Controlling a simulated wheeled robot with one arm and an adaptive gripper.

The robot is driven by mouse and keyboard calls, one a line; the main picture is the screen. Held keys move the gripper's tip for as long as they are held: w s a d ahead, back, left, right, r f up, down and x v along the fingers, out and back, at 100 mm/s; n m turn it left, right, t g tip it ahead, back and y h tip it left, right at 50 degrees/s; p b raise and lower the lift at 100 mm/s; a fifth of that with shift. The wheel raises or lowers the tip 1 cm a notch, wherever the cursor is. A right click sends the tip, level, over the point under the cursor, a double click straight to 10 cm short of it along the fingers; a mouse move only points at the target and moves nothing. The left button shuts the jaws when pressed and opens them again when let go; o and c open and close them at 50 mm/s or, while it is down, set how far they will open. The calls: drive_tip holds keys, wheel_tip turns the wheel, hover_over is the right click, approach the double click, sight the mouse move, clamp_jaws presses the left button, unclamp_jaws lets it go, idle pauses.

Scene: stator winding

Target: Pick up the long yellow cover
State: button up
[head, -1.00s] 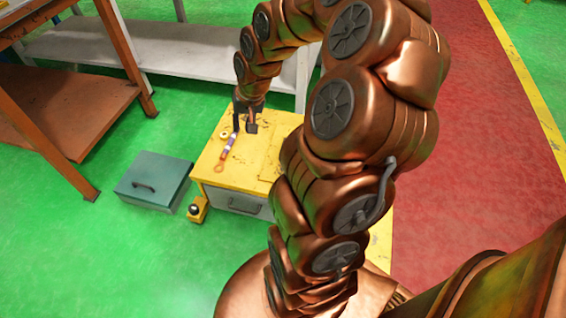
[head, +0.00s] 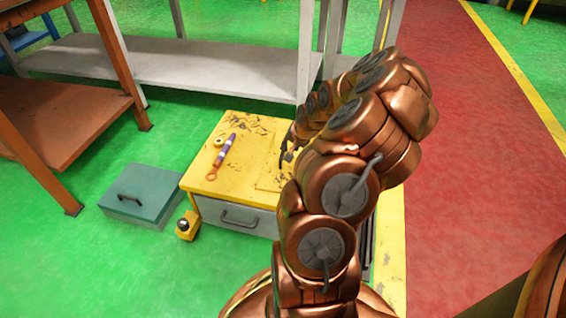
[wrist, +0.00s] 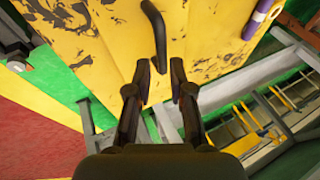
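A yellow worn panel with a rectangular outline (head: 272,176), which looks like the long yellow cover, lies in the right part of the yellow top of a low cabinet (head: 235,125). My arm hides part of it in the head view. In the wrist view, a dark bar handle (wrist: 158,38) stands on the worn yellow surface (wrist: 200,35). My gripper (wrist: 160,78) is open and empty, its fingertips apart, just short of the handle's near end. In the head view my gripper (head: 287,152) is over the cabinet's right side, partly hidden by my arm.
A purple tool (head: 225,150) with an orange ring end and a small yellow ring (head: 219,142) lie on the cabinet's left half. A teal box (head: 145,193) and a small yellow object (head: 187,225) stand on the floor. A grey shelf (head: 200,68) stands behind.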

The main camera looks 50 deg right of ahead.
sight(284, 152)
drive_tip(key=shift+b+x, duration=1.45)
drive_tip(key=shift+x, duration=1.5)
clamp_jaws()
